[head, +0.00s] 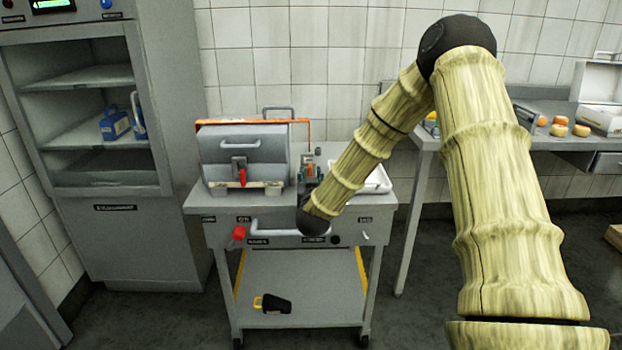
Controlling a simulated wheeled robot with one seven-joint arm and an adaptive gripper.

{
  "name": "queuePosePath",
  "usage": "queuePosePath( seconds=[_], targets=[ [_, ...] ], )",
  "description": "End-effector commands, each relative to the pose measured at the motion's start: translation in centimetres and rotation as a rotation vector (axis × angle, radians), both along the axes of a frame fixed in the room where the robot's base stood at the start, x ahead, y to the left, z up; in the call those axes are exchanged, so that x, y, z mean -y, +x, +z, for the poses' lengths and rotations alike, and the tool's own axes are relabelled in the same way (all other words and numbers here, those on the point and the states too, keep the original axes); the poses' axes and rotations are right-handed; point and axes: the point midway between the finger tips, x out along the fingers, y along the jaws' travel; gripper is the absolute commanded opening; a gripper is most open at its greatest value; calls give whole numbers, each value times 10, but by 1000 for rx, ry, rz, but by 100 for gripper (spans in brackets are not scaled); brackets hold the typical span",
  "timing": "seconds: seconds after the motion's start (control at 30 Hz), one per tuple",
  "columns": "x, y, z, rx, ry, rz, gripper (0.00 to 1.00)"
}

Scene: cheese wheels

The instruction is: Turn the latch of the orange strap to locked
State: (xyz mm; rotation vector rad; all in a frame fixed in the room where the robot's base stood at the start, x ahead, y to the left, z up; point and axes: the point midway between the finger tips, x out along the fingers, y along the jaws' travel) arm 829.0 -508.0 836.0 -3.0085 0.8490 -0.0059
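A grey metal box (228,153) with a handle on its front stands on the left of a grey cart top. The orange strap (285,121) shows as a thin band along the box's upper back edge, turning down at its right end. A red lever (242,176) hangs upright on a grey plate at the box's front; I cannot tell whether it is the strap's latch. My gripper (312,165) is small and dark, just right of the box, with a bit of orange by it. Its fingers and any contact are too small to make out.
The cart (222,233) has a red knob (239,233) and a front rail. A white tray (379,181) lies right of my gripper, partly behind my arm. A cabinet (130,215) stands left; a side table (560,108) with round cheeses stands right. A black-yellow object (272,303) lies on the lower shelf.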

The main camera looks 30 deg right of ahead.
Motion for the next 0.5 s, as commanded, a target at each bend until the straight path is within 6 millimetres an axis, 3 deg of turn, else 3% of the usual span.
queuePosePath(
  seconds=[0.27, 0.5],
  targets=[
    [-4, -5, 0, -1, -1, 1, 34],
    [-23, -36, 0, -2, 0, 2, 34]
  ],
)
